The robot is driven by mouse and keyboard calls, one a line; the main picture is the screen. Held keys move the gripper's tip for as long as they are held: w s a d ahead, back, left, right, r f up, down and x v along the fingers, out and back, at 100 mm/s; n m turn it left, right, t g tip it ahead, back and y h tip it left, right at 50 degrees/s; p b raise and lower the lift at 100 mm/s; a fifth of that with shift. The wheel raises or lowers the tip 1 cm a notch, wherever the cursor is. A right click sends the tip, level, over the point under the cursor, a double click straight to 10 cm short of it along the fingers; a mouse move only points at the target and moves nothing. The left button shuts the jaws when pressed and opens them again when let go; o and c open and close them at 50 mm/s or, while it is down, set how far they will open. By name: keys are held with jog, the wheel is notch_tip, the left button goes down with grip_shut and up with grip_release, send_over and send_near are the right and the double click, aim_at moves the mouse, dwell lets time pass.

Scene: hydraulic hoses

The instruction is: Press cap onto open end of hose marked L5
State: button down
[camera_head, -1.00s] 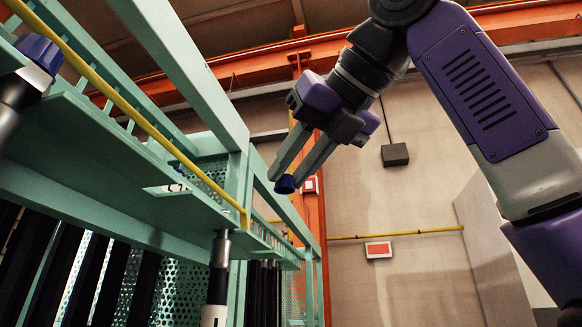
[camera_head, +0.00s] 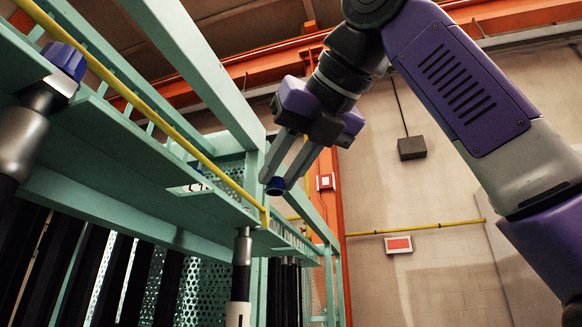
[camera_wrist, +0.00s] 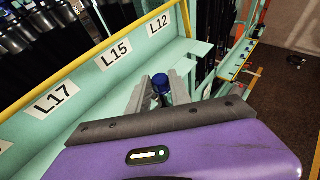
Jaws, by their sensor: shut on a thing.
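A small blue cap (camera_head: 276,187) sits between the fingertips of my gripper (camera_head: 279,178), which is shut on it. The cap also shows between the fingers in the wrist view (camera_wrist: 160,84). In the head view the gripper points down and to the left, in front of the green rack (camera_head: 140,165). In the wrist view the rack's shelf carries labels L12 (camera_wrist: 159,25), L15 (camera_wrist: 115,53) and L17 (camera_wrist: 53,99). No label L5 can be read in either view. A hose with a metal end fitting (camera_head: 242,248) hangs at the shelf's edge; its marking cannot be read.
A yellow rail (camera_head: 150,118) runs along the rack's shelf. A fitting with a blue top (camera_head: 65,62) stands at upper left. Several dark hoses (camera_head: 105,270) hang below the shelf. Green posts and beams surround the gripper's left side; open space lies to its right.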

jog(key=shift+w+a+f, duration=0.1)
jog(key=shift+w+a, duration=0.15)
jog(key=shift+a, duration=0.5)
jog(key=shift+w+a+r, duration=0.1)
jog(key=shift+w+a, duration=0.2)
jog(key=shift+a, duration=0.4)
jog(key=shift+w+a+f, duration=0.1)
jog(key=shift+w+a, duration=0.15)
jog(key=shift+a, duration=0.5)
jog(key=shift+f+b, duration=0.35)
jog(key=shift+f, duration=0.95)
jog(key=shift+f, duration=0.25)
jog(key=c, duration=1.1)
grip_release()
jog(key=shift+s, duration=0.1)
jog(key=v, duration=0.7)
jog(key=shift+s+d+p, duration=0.25)
jog(key=shift+p, duration=0.1)
